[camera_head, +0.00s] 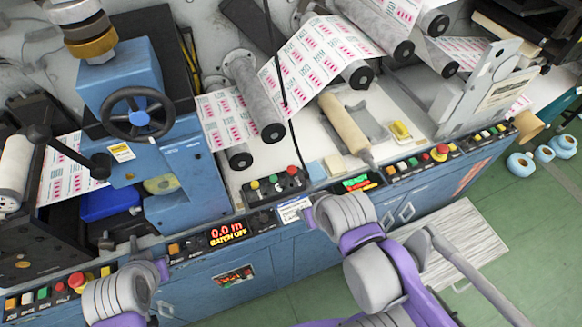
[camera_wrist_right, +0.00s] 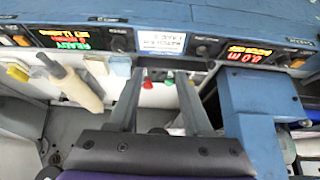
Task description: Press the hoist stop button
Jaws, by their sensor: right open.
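A small black control box (camera_head: 275,186) with coloured buttons sits on the white machine bed, left of centre in the head view; a red button (camera_head: 291,170) is at its right end. I cannot read which button is the hoist stop. In the right wrist view, a small red button (camera_wrist_right: 170,78) and a green one (camera_wrist_right: 146,84) show between the fingers. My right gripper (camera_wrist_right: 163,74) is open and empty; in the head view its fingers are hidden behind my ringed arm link. My left arm is at the lower left, its fingers hidden.
The blue front rail carries a "0.0 m" display (camera_head: 228,233), a white label (camera_head: 293,210) and red mushroom buttons at the left (camera_head: 78,282) and right (camera_head: 439,152). A blue handwheel column (camera_head: 140,115), a beige roller (camera_head: 346,125) and the printed web (camera_head: 310,60) surround the box.

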